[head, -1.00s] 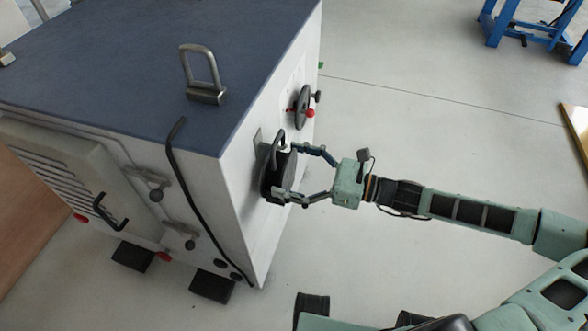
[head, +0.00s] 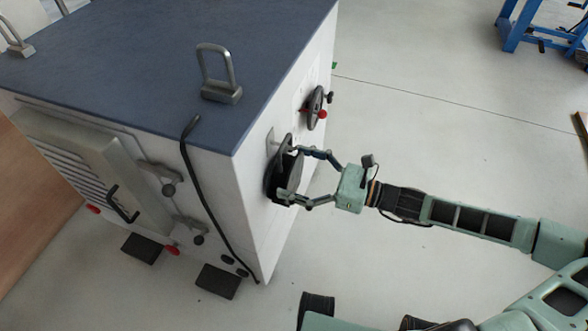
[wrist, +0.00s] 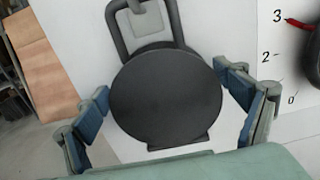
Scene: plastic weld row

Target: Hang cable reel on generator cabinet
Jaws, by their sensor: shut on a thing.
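The cable reel (head: 288,178) is a black round disc with a looped handle. It is upright against the white side wall of the generator cabinet (head: 256,185). My gripper (head: 296,174) is shut on the reel, with fingers on opposite sides of its rim. In the wrist view the reel (wrist: 165,100) fills the middle, and its handle loop (wrist: 117,28) rises above. A light grey bracket plate (wrist: 146,20) on the wall shows inside the loop. The plate also shows in the head view (head: 270,138). I cannot tell whether the loop bears on a hook.
A black cable (head: 205,190) hangs down the cabinet's front corner. Metal lifting loops (head: 218,75) stand on the blue top.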

